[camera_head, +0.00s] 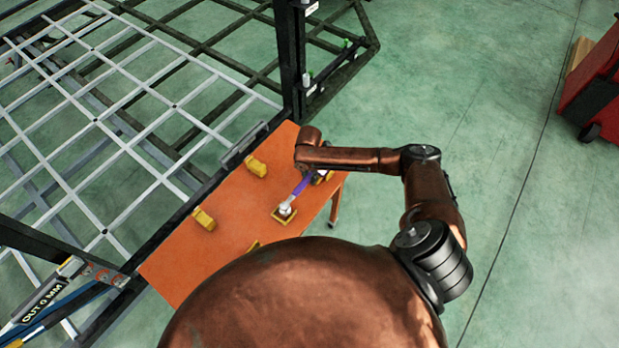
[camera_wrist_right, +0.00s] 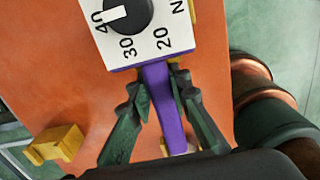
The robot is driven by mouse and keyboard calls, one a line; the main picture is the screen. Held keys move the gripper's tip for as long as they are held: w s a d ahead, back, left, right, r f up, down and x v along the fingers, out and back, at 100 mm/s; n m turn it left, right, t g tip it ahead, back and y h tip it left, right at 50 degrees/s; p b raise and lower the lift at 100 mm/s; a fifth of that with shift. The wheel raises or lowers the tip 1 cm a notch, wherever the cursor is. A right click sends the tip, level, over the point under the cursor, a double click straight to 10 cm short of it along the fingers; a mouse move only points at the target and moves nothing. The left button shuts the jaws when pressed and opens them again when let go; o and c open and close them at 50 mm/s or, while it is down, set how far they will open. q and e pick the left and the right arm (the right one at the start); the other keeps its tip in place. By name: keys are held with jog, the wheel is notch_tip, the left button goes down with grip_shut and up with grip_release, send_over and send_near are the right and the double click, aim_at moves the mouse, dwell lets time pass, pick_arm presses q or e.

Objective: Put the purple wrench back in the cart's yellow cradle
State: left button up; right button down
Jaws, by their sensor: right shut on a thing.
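The purple wrench (camera_head: 301,187) lies over the right part of the orange cart top (camera_head: 235,218). Its pale end is over a yellow cradle piece (camera_head: 278,217), and its other end is near another yellow piece (camera_head: 329,176), partly hidden by my arm. My right gripper (camera_wrist_right: 168,82) is shut on the purple shaft (camera_wrist_right: 162,100), just below a white dial plate (camera_wrist_right: 122,45) with a black knob. In the head view my wrist covers the fingers. I cannot tell whether the wrench touches the cradle. My left gripper is not in view.
Other yellow blocks (camera_head: 257,167) and (camera_head: 204,219) stand along the cart's far side. A grey-barred trailer frame (camera_head: 95,120) with a black post (camera_head: 291,60) borders the cart. A red cabinet (camera_head: 598,85) stands far right. The green floor on the right is open.

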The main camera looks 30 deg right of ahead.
jog(key=shift+s+a+f+p, duration=0.15)
jog(key=shift+s+f+p, duration=0.05)
jog(key=shift+s+f, duration=0.2)
jog(key=shift+s+a+f+p, duration=0.15)
jog(key=shift+s+f, duration=0.1)
jog(key=shift+f, duration=0.15)
jog(key=c, duration=2.1)
grip_release()
jog(key=o, duration=0.4)
jog(key=shift+w+d+f, duration=0.1)
jog(key=shift+w+f, duration=0.15)
jog(key=shift+w, duration=0.05)
jog(key=shift+d+r, duration=0.15)
jog(key=shift+r, duration=0.1)
jog(key=shift+o, duration=0.5)
jog(key=o, duration=0.5)
jog(key=shift+w+r, duration=0.1)
jog(key=shift+w, duration=0.05)
jog(key=shift+c, duration=0.2)
